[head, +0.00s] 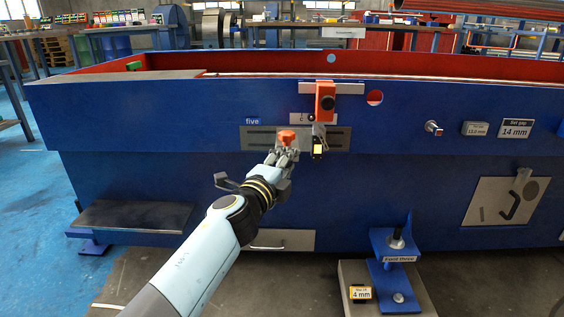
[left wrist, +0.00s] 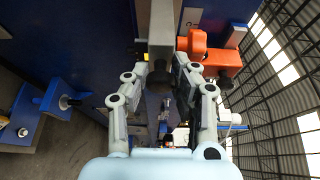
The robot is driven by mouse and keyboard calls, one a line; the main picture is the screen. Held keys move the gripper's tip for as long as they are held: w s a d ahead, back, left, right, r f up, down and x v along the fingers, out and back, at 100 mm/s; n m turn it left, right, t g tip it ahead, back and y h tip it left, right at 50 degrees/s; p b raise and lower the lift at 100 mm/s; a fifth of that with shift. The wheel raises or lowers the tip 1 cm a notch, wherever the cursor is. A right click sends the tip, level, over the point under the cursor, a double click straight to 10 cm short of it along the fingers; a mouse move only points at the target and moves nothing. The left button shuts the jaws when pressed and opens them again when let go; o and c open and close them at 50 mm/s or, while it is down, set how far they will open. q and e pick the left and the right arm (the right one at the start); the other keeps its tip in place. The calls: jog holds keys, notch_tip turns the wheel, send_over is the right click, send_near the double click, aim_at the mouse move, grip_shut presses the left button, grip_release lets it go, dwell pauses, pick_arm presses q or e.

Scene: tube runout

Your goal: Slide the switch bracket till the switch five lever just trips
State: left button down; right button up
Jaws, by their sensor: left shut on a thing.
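A grey slotted plate (head: 258,140) labelled "five" is on the front of the blue machine. A small orange piece (head: 286,135), seemingly part of the switch bracket, sits in front of it. My left gripper (head: 287,153) is shut at this piece, its fingers just below the orange top. In the left wrist view the fingers (left wrist: 163,84) close around a grey part with a dark round end (left wrist: 160,79). An orange switch body (head: 325,97) with a black round stands to the right and higher. The lever's contact cannot be made out. My right gripper is out of view.
A lit yellow indicator (head: 318,150) is below the switch body. A blue fixture (head: 395,255) stands at the lower right. The panel left of the plate is clear.

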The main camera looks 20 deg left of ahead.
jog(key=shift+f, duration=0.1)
pick_arm(q)
jog(key=c, duration=1.2)
grip_release()
jog(key=shift+o, duration=0.6)
jog(key=shift+s, duration=0.1)
jog(key=s+a, duration=0.1)
jog(key=s, duration=1)
jog(key=shift+s+a, duration=0.15)
jog(key=shift+s, duration=0.25)
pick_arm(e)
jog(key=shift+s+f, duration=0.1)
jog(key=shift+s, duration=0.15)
